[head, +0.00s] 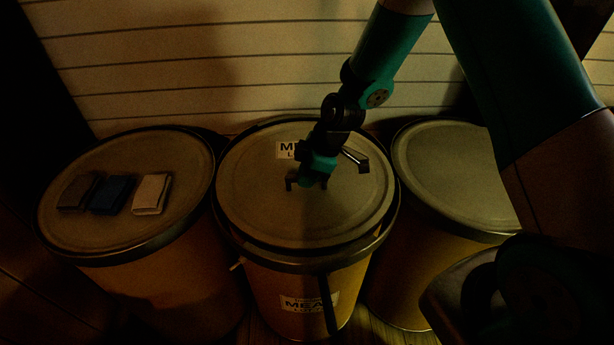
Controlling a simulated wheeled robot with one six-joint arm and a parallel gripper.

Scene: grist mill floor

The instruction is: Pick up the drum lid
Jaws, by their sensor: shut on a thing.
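The drum lid (250,208) is a round, dull metal disc at the top of the middle drum (270,290). It carries a white label, partly hidden by my arm. My gripper (306,184) comes down from above and is shut on the lid near its middle. The gripped part is hidden between the fingers. A dark band shows between the lid's front edge and the drum's rim; I cannot tell whether the lid is clear of the drum. The drum's front has a white label with dark lettering.
A left drum (85,215) bears a dark block (77,192), a blue block (112,195) and a pale block (151,194). A right drum (440,185) has a bare top, partly behind my arm. A pale plank wall (200,70) stands close behind.

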